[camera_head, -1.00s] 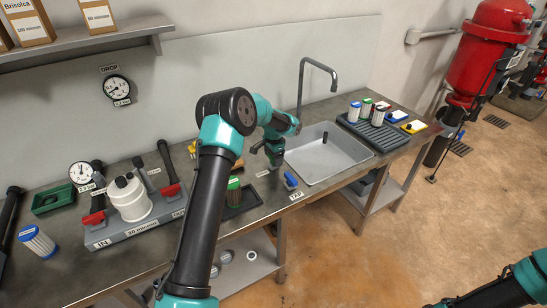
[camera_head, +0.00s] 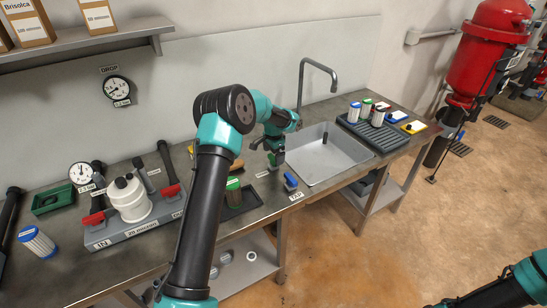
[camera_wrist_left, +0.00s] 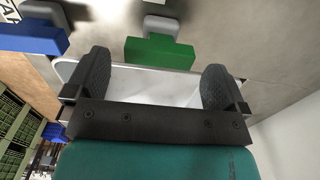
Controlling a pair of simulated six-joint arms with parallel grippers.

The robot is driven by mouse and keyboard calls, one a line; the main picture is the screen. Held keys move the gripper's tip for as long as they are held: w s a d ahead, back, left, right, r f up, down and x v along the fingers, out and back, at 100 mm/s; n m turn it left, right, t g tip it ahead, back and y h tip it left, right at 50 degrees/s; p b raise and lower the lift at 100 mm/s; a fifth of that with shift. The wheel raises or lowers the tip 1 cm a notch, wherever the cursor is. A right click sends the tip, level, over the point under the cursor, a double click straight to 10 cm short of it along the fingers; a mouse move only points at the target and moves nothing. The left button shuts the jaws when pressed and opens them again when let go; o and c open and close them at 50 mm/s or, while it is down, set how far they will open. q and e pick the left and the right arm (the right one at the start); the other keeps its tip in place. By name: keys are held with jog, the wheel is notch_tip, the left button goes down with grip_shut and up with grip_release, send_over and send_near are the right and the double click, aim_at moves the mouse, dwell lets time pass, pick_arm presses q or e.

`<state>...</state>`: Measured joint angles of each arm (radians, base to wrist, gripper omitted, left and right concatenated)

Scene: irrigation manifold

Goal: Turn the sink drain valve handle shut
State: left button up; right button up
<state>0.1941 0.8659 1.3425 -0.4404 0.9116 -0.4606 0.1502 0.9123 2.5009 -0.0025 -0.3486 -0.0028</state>
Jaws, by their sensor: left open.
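A green handle (camera_wrist_left: 160,52) lies just beyond and between the fingertips of my left gripper (camera_wrist_left: 157,75) in the left wrist view. A small grey piece shows behind it. I take it as the drain valve handle, but no readable label confirms this. My left gripper is open and empty, near the sink's (camera_head: 325,156) left edge in the head view. The gripper partly hides the green handle there, and I cannot tell whether they touch. My right gripper is out of view.
A blue handle (camera_head: 290,181) by the TAP label stands close to the left gripper; it also shows in the left wrist view (camera_wrist_left: 32,38). A faucet (camera_head: 302,85) rises behind the sink. A white filter housing (camera_head: 129,198) stands further left. The sink basin has free room.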

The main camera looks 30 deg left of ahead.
pick_arm(q)
notch_tip(320, 180, up, 15)
jog(key=shift+r, duration=0.2)
dwell(0.6)
jog(key=s+d+f+m+t+h, duration=0.1)
jog(key=s+d+f, duration=0.1)
jog(key=d+f, duration=0.55)
jog(key=s+d+f+m+t+h, duration=0.15)
jog(key=d+f, duration=0.25)
jog(key=d, duration=0.6)
jog(key=s+d+f+t+h, duration=0.1)
jog(key=s+d+f, duration=0.2)
jog(key=d+f, duration=0.35)
jog(key=s+a+f+n+g, duration=0.1)
jog(key=s+f+n, duration=0.2)
jog(key=s, duration=0.7)
jog(key=s+f+n, duration=0.4)
jog(key=s+f, duration=0.2)
jog(key=s, duration=0.4)
jog(key=s+a+f+n+g, duration=0.1)
jog(key=s+f+n, duration=0.2)
jog(key=s, duration=0.6)
notch_tip(320, 180, down, 2)
jog(key=shift+s+a+f+g, duration=0.2)
jog(key=shift+s+a+g, duration=0.15)
jog(key=shift+s, duration=0.05)
jog(key=shift+n, duration=0.25)
jog(key=shift+c, duration=0.3)
